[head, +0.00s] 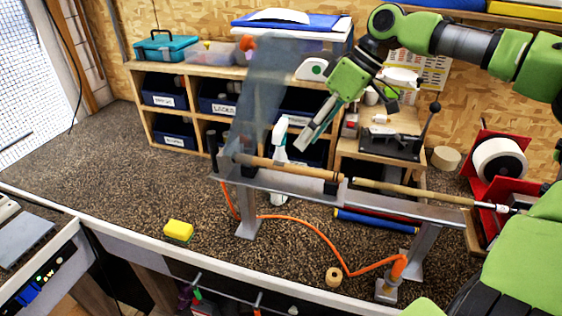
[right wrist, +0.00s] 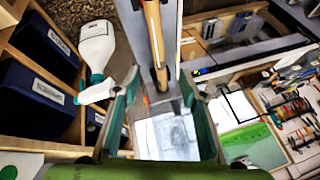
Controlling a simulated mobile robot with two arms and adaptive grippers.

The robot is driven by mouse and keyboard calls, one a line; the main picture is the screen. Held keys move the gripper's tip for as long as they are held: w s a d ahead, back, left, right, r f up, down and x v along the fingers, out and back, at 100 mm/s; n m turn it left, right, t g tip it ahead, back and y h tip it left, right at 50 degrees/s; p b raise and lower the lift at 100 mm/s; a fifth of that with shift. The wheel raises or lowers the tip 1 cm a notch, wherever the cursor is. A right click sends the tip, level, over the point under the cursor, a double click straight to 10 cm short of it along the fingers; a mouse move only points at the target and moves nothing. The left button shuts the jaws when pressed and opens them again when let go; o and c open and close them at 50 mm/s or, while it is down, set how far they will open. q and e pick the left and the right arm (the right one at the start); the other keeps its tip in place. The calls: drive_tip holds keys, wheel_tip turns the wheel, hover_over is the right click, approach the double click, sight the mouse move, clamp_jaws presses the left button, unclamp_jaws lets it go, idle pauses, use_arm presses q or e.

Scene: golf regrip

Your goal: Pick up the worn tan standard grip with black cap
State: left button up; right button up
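A tan grip (head: 285,166) lies lengthwise on the metal bench stand (head: 400,206), between dark holders. Another tan length (head: 405,191) continues to the right, ending at a thin metal shaft. I cannot make out which is the worn grip, and a black cap is not clear. My right gripper (head: 306,144) hangs just above the left tan length, apart from it. In the right wrist view, my right gripper's fingers (right wrist: 160,98) are spread with nothing between them, and a tan rod (right wrist: 154,35) runs in from the top edge. My left gripper is not seen.
A white spray bottle (head: 280,134) stands behind the stand. A translucent grey sheet (head: 262,95) rises near the stand's left end. A yellow sponge (head: 178,230) and orange hose (head: 318,232) lie in front.

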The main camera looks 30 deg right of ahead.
sight(288, 164)
drive_tip(key=p+x, duration=0.1)
drive_tip(key=x, duration=0.2)
drive_tip(key=shift+w+a+f, duration=0.1)
drive_tip(key=shift+w+f, duration=0.05)
drive_tip(key=shift+w, duration=0.05)
drive_tip(key=p+x, duration=0.2)
drive_tip(key=x, duration=0.2)
drive_tip(key=shift+a+f, duration=0.1)
drive_tip(key=shift+f, duration=0.05)
drive_tip(key=shift+a+f, duration=0.1)
drive_tip(key=shift+f, duration=0.1)
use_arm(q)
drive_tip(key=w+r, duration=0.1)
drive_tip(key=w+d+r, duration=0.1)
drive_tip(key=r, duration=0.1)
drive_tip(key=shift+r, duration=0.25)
